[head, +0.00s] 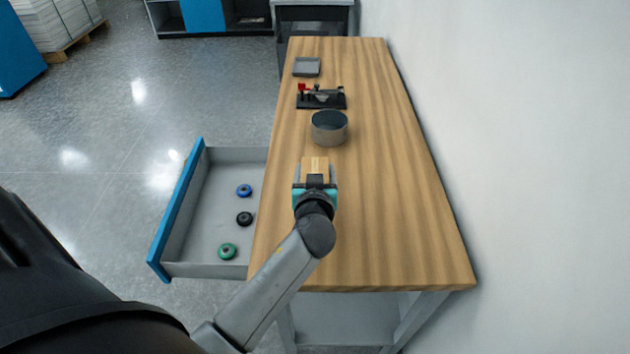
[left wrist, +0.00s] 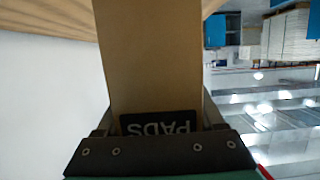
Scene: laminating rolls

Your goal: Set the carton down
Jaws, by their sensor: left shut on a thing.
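The carton (head: 315,165) is a small tan box held at the fingertips of my left gripper (head: 315,178), over the middle of the wooden table (head: 370,230). In the left wrist view the carton (left wrist: 150,60) fills the space between the fingers of the left gripper (left wrist: 158,125), with a dark label reading "PADS" upside down. The left gripper is shut on the carton. The wood surface shows along the top of the left wrist view; I cannot tell whether the carton touches it. My right gripper is not in view.
Beyond the carton stand a round grey pot (head: 329,128), a black fixture with red parts (head: 321,97) and a small grey tray (head: 306,67). An open drawer (head: 220,185) at left holds blue, black and green rolls. A wall is at right. The table's near right is clear.

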